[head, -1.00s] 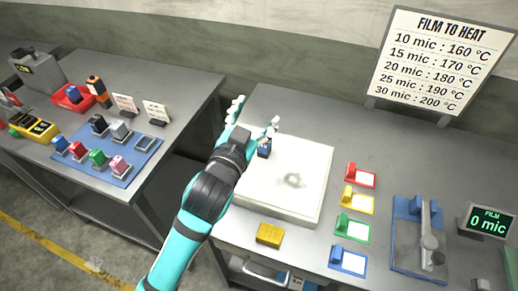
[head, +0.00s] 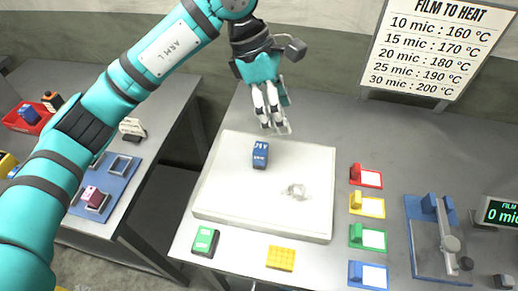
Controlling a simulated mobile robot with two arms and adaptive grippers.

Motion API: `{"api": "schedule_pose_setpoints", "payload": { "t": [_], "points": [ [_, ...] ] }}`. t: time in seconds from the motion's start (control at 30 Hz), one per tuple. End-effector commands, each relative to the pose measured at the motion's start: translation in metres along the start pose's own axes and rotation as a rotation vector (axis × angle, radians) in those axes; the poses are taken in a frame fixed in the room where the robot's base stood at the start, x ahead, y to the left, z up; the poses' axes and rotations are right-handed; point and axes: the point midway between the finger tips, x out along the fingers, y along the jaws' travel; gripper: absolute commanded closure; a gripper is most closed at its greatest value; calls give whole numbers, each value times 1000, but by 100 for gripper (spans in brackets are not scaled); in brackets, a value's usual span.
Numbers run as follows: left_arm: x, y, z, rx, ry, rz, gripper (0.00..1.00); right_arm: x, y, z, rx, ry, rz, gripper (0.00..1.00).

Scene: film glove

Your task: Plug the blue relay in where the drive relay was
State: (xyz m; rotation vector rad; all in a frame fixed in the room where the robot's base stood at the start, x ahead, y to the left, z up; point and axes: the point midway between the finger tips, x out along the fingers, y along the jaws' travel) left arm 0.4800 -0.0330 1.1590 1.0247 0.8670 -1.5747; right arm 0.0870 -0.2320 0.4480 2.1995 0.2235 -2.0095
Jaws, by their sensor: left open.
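A blue block with white lettering (head: 261,154), which looks like the blue relay, stands on the white square platform (head: 215,196) near its back edge. My left gripper (head: 274,130) is open and empty, fingers pointing down, just behind and above the block, apart from it. On the left table a blue board (head: 119,183) carries sockets. A pink relay (head: 92,196) sits in one, and a socket near the back right (head: 123,163) is empty. My left arm hides the rest of the board. My right gripper is out of view.
A green block (head: 205,240) and a yellow block (head: 281,258) lie in front of the platform. A clear lump (head: 295,191) lies on it. Coloured card holders and a blue lever device (head: 433,235) stand right. A red bin (head: 25,119) is far left.

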Motion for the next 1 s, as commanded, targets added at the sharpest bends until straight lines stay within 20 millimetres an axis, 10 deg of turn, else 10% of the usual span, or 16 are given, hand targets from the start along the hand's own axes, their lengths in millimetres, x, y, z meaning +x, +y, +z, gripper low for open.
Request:
{"api": "schedule_pose_setpoints", "payload": {
  "t": [0.27, 1.0],
  "points": [
    [-28, 13, -52, -15, 268, 39, 35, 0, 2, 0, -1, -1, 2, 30],
    [86, 16, -82, -15, 265, 37, 35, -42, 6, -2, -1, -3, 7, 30]
  ]
}}
